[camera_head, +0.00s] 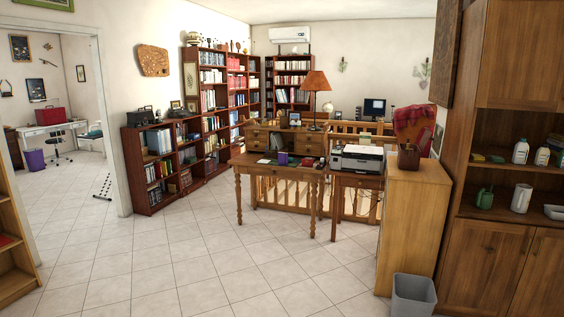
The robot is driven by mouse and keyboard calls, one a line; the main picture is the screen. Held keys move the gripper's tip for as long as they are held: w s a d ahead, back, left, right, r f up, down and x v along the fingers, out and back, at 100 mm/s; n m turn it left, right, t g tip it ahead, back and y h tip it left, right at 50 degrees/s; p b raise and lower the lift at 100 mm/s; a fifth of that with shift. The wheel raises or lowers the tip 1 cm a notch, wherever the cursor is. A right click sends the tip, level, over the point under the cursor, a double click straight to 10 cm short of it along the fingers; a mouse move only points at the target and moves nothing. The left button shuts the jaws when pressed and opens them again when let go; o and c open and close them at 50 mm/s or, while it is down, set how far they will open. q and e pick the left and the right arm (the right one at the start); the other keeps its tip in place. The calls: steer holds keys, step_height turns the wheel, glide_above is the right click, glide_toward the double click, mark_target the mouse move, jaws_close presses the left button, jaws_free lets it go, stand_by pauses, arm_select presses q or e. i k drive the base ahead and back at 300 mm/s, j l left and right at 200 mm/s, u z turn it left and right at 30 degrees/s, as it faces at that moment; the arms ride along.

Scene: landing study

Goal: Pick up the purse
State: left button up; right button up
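I cannot make out a purse with certainty. A red item (413,120) that may be a bag or cloth sits at the top of the light wooden cabinet (412,215) on the right, behind a brown container (408,157). A red case-like object (52,116) stands on the white desk in the far left room. A dark boxy object (140,118) lies on the low bookcase. Neither of my grippers shows in the head view.
A wooden desk (280,169) with a lamp (316,90) stands mid-room, with a printer (357,158) on a small table beside it. A grey bin (412,296) is at front right. Bookcases (153,165) line the left. The tiled floor (190,265) is clear at front left.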

mark_target(305, 162)
steer(key=i+u, duration=0.15)
steer(key=i, duration=4.25)
steer(key=i+z, duration=0.2)
steer(key=i, duration=0.35)
steer(key=z, duration=0.2)
steer(key=i+j+z, duration=0.85)
steer(key=j, duration=0.2)
steer(key=k, duration=0.05)
